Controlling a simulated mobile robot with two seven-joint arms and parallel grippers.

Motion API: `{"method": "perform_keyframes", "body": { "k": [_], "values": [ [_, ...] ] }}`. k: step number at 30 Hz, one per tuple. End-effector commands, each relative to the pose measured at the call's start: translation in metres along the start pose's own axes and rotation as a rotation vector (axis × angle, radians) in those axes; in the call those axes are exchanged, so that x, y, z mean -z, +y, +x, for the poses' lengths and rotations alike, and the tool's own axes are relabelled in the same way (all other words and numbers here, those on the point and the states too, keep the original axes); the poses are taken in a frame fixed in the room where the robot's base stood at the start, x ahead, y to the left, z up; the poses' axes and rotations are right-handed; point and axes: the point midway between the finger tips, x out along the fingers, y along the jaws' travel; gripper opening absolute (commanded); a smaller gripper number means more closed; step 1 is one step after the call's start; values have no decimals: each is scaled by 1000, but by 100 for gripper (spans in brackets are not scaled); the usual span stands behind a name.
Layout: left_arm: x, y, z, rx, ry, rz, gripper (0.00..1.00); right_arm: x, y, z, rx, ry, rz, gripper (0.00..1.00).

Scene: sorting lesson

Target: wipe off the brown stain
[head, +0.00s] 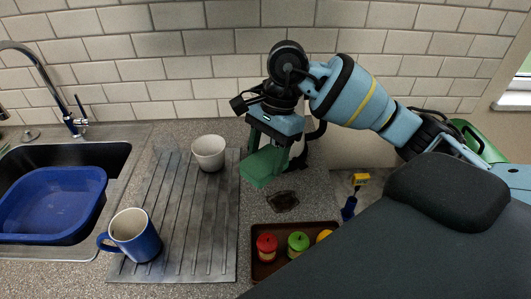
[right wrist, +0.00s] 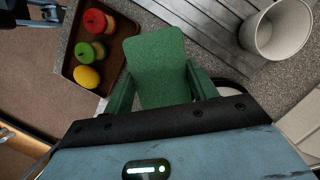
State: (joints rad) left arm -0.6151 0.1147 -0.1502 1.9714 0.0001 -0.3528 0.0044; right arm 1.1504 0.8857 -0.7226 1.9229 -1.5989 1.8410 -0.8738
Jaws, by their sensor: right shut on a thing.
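The brown stain (head: 283,201) is a dark patch on the grey speckled counter, between the grooved drainboard and the brown tray. My right gripper (head: 270,150) is shut on a green sponge (head: 263,167) and holds it to the upper left of the stain in the head view. The sponge appears to be above the counter, apart from the stain. In the right wrist view the sponge (right wrist: 158,62) sits between the green fingers of the gripper (right wrist: 160,90). The stain does not show there; the sponge may hide it.
A brown tray (head: 261,272) with red, green and yellow items stands at the front. A white cup (head: 208,152) and a blue mug (head: 135,237) stand on the drainboard (head: 190,215). A blue basin (head: 52,238) is in the sink. A tiled wall closes the back.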

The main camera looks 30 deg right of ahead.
Motion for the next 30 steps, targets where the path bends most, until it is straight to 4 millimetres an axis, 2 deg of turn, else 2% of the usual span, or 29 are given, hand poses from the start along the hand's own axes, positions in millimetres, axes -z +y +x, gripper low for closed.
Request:
{"method": "perform_keyframes", "body": {
  "k": [8, 19, 30],
  "values": [
    [-8, 0, 1, -2, -15, 0, 79, 2, 0, 11, -2, -1, -2, 33],
    [-34, 2, 3, -8, -62, -3, 79, 12, 0, 46, -3, -1, -3, 33],
    [-32, 3, 4, -9, -58, -6, 79, 13, 0, 48, 5, 0, -4, 33]
  ]
}}
